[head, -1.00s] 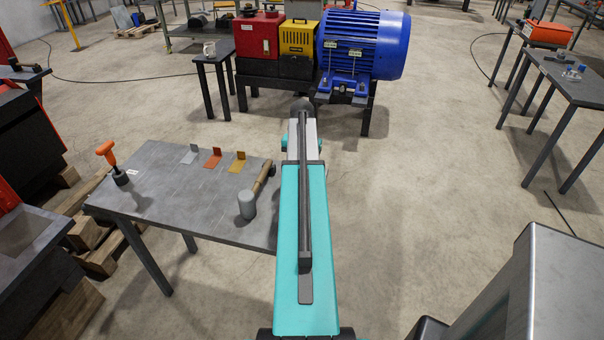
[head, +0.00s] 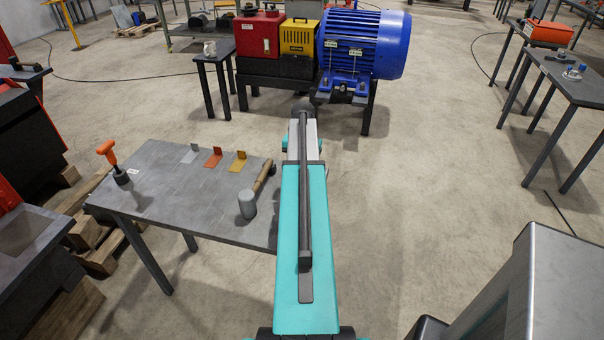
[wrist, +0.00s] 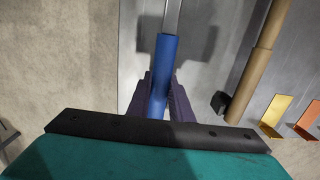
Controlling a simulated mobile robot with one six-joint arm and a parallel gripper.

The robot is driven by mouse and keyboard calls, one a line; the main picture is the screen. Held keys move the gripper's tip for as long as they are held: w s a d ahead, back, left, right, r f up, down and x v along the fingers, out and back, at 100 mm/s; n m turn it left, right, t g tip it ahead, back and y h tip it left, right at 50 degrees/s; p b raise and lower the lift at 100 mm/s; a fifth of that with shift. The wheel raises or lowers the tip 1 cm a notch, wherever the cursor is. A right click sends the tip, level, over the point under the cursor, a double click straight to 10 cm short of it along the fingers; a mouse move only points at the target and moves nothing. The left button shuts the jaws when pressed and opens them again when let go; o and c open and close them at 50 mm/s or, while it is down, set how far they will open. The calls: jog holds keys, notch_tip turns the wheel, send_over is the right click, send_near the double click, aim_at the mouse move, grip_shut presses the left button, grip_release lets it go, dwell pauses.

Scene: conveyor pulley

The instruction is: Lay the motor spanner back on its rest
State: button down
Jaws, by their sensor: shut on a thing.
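The motor spanner (wrist: 167,55) shows in the wrist view as a blue handle with a thin steel shaft running out of the top of the picture. My gripper (wrist: 160,98) has its two dark fingers closed around the blue handle. The spanner is over the grey table (wrist: 218,85) near its edge; I cannot tell how high it is. Its far end is out of view. In the head view my arm hides the gripper and the spanner. I cannot make out the rest in either view.
On the table (head: 165,205) lie a mallet (head: 247,203), a grey bracket (head: 190,153), an orange bracket (head: 212,157) and a yellow bracket (head: 238,162). An orange-handled tool (head: 108,155) stands at its left. A blue motor (head: 362,45) stands beyond.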

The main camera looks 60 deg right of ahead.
jog(key=shift+f+b, duration=0.3)
jog(key=shift+f, duration=0.5)
dwell(0.5)
jog(key=c, duration=1.5)
grip_release()
jog(key=shift+d+r+p, duration=0.15)
jog(key=shift+r+p, duration=2.3)
jog(key=shift+r, duration=1.55)
